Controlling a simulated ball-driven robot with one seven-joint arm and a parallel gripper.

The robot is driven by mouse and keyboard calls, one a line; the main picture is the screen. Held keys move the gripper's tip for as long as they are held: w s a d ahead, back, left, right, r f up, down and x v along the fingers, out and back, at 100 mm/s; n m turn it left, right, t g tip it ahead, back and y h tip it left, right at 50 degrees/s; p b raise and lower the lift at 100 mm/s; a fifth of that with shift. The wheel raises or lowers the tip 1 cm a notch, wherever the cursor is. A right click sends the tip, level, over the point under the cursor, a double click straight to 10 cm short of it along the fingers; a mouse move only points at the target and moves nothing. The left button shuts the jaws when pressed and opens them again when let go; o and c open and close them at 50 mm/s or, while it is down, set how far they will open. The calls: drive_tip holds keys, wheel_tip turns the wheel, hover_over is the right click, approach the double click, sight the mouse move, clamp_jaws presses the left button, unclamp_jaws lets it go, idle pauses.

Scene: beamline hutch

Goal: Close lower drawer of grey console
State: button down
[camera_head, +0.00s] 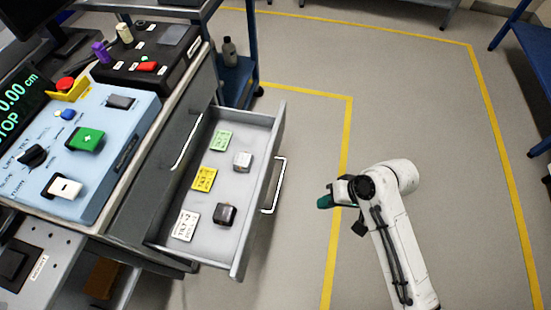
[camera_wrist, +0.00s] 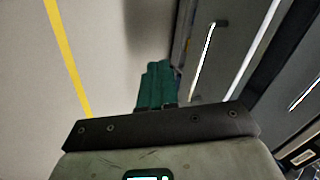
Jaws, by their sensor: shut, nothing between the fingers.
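The grey console (camera_head: 128,215) stands at the left in the head view. Its lower drawer (camera_head: 238,252) is pulled far out to the right, with a bar handle (camera_head: 280,185) on its front. An upper drawer front with a handle (camera_head: 186,143) is closed above it. My gripper (camera_head: 325,201) is to the right of the open drawer front, apart from it. Its green fingers are shut and empty. In the wrist view the shut fingers (camera_wrist: 155,84) point ahead, and a drawer handle (camera_wrist: 203,58) shows to their right.
The drawer holds green, yellow and white labels and small blocks (camera_head: 226,214). A blue cart (camera_head: 236,85) with a bottle (camera_head: 229,51) stands behind the console. Yellow tape (camera_head: 347,130) marks the floor.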

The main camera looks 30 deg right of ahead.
drive_tip(key=w+r+m+t+y+p, duration=0.25)
drive_tip(key=w+r+p, duration=0.2)
drive_tip(key=r, duration=0.35)
drive_tip(key=b, duration=0.2)
approach(265, 177)
drive_tip(key=shift+m+h, duration=0.25)
drive_tip(key=shift+m, duration=0.1)
drive_tip(key=x, duration=0.5)
drive_tip(key=shift+f, duration=0.3)
drive_tip(key=shift+w+a, duration=0.3)
drive_tip(key=shift+a, duration=0.05)
drive_tip(key=w+a+b, duration=0.1)
drive_tip(key=w+a, duration=1.3)
